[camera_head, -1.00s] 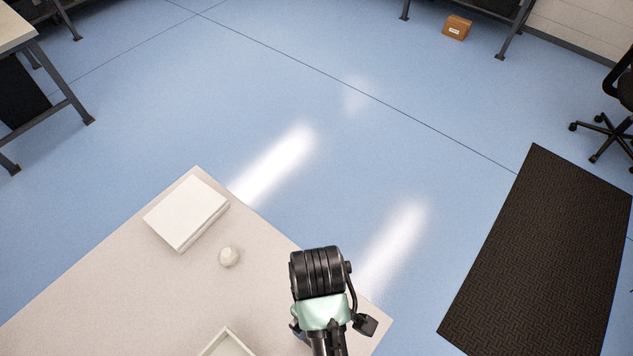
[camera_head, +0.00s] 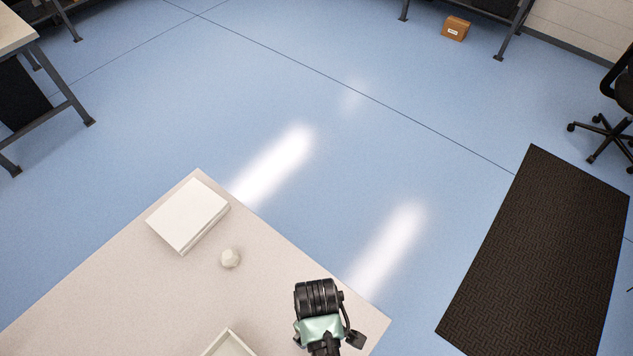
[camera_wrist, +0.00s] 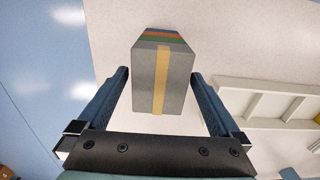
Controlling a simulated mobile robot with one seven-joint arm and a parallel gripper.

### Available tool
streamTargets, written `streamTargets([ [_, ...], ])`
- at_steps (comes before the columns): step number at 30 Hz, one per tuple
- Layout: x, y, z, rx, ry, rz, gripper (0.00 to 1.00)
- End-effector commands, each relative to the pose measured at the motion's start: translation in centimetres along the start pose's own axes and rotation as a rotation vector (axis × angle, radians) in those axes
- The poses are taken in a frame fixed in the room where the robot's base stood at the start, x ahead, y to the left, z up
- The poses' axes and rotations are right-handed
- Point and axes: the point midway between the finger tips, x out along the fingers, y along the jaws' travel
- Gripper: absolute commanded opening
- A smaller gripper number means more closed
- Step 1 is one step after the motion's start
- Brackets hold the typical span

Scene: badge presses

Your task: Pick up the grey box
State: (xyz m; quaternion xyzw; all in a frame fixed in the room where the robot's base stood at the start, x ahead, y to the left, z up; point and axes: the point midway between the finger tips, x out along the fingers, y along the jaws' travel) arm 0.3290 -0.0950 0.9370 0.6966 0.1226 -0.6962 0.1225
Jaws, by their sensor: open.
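The grey box (camera_wrist: 144,83) shows in the wrist view, a block with a yellow stripe down its face and blue, orange and green bands on its far end. My gripper (camera_wrist: 159,76) is open, with one finger on each side of the box's near part. A gap shows between each finger and the box, and its far end reaches past the fingertips. In the head view my arm's end is over the table's right corner, and the box is not visible there.
The pale table (camera_head: 120,290) holds a white flat case (camera_head: 187,214), a small whitish round object (camera_head: 230,258) and a white tray (camera_head: 228,342). A divided white tray (camera_wrist: 262,100) lies right in the wrist view. Blue floor and a dark mat (camera_head: 545,245) lie beyond.

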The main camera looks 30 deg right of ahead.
Motion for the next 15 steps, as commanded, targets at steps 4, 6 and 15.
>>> streamTargets([
  [4, -0.03, 0.02, -0.01, 0.000, 0.000, 0.000, 0.82],
  [6, -0.04, 0.02, -0.01, 0.000, 0.000, 0.000, 0.69],
  [15, -0.07, 0.03, -0.02, 0.001, 0.000, 0.000, 0.18],
])
